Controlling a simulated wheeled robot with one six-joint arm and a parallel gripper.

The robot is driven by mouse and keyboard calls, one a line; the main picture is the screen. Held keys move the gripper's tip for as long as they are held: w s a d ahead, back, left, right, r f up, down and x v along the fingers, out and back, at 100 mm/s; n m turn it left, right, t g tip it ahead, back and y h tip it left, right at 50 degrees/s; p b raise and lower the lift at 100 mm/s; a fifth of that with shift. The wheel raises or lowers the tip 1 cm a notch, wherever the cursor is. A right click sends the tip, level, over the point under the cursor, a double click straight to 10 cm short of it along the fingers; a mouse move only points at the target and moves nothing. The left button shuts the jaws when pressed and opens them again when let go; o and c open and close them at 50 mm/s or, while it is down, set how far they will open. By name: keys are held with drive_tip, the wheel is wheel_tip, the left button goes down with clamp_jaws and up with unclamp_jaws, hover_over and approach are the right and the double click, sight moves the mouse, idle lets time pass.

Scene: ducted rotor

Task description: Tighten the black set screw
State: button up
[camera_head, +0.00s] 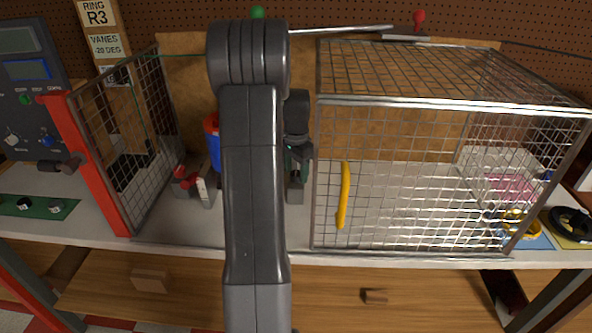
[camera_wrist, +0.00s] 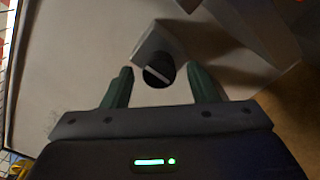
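The black set screw (camera_wrist: 157,73) shows in the wrist view as a dark round head with a pale slot line running slantwise across it. It sits at the end of a light grey block (camera_wrist: 158,42). My gripper (camera_wrist: 160,69) is open, with one green finger on each side of the screw head. Gaps show between the fingers and the head, so I see no contact. In the head view my gripper (camera_head: 298,168) is low, just left of the mesh cage, partly behind my arm. The screw cannot be made out there.
A wire mesh cage (camera_head: 420,102) with a yellow handle (camera_head: 344,195) stands close to the right of my gripper. A red-framed mesh panel (camera_head: 92,165) stands open at left. A red clamp-like part (camera_head: 186,177) and a blue object (camera_head: 212,145) are left of my arm.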

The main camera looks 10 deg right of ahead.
sight(296, 173)
wheel_tip(296, 173, up, 14)
drive_tip(key=b, duration=0.1)
idle(0.5)
drive_tip(key=shift+f, duration=0.15)
wheel_tip(296, 173, down, 14)
drive_tip(key=shift+r+p, duration=0.1)
drive_tip(key=shift+p, duration=0.4)
idle(0.4)
